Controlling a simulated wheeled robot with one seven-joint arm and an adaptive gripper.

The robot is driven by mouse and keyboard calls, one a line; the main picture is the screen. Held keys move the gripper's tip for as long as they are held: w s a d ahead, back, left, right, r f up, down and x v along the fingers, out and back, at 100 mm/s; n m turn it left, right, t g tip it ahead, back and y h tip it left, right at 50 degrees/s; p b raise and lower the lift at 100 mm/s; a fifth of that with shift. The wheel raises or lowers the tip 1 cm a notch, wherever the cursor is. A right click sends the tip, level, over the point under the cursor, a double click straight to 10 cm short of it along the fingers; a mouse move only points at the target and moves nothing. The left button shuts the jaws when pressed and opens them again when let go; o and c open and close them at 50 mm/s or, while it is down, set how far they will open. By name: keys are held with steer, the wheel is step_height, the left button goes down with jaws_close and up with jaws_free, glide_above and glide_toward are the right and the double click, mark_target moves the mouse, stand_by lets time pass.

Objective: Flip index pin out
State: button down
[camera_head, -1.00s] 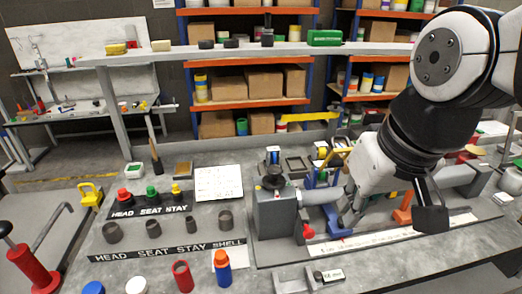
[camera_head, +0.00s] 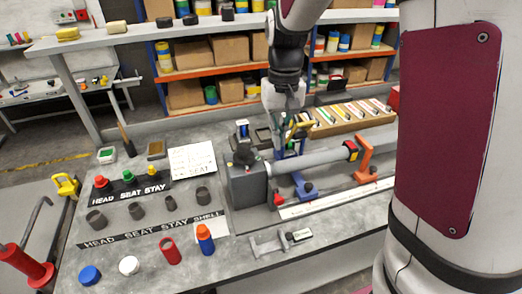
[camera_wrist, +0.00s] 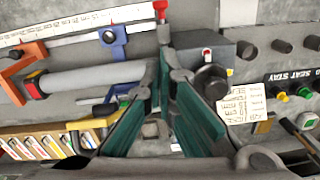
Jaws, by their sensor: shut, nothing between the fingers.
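A grey fixture block (camera_head: 247,185) with a black knob (camera_head: 244,158) on top stands at the left end of a grey tube (camera_head: 325,158). A red-tipped part (camera_head: 278,198) sits at the block's near side; a red part also shows in the wrist view (camera_wrist: 160,8). I cannot tell for sure which part is the index pin. My gripper (camera_head: 281,148) points down by the tube's left end, close to the block. In the wrist view its fingers (camera_wrist: 165,82) are shut with nothing visible between them, near the block's black knob (camera_wrist: 211,80). The fingertips are partly hidden in the head view.
A white scale strip (camera_head: 330,200) runs along the front. Labelled sleeves and coloured caps lie left. A grey clamp (camera_head: 268,244) lies at the front edge.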

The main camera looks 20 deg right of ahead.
steer(key=shift+w+d+f, duration=0.1)
steer(key=shift+w+f, duration=0.35)
steer(key=shift+w, duration=0.1)
steer(key=p, duration=0.1)
glide_above(278, 199)
steer(key=w+d, duration=0.2)
steer(key=w, duration=0.4)
step_height(278, 199, down, 10)
steer(key=shift+s+a+f+p, duration=0.2)
steer(key=shift+s+f+p, duration=0.2)
steer(key=shift+s+f, duration=0.35)
steer(key=shift+s+a+f+p, duration=0.15)
steer(key=shift+s+f+p, duration=0.2)
steer(key=shift+s+f, duration=0.3)
